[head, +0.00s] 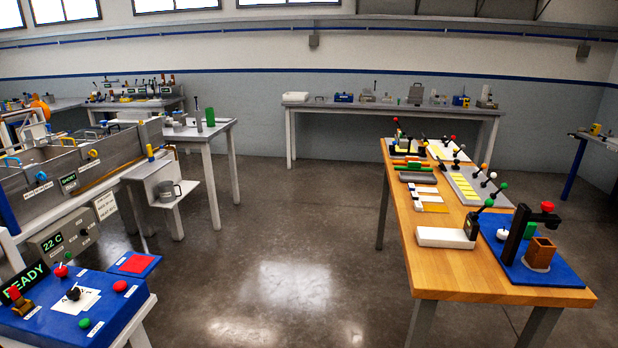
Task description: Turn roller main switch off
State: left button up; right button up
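Neither of my grippers is in view. No label that I can read marks a roller main switch, so I cannot tell which control it is. A blue control box (50,327) stands at the bottom left. On it are a black knob (74,293) on a white plate, a red-topped lever (15,294), red knobs (120,286) and a green button (85,323). A display (25,283) beside the box reads READY. The positions of the knob and lever are too small to read.
A metal bath (80,185) stands at the left, with a grey box (62,238) showing 22 C below it. A wooden table (455,275) with several levers and fixtures stands at the right. A bench (385,106) lines the back wall. The floor (285,240) between is clear.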

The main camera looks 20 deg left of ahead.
aim_at(61, 272)
jog(key=u, duration=0.25)
jog(key=i, duration=1.15)
jog(key=u, duration=1.2)
jog(key=i, duration=0.9)
jog(key=u, duration=0.9)
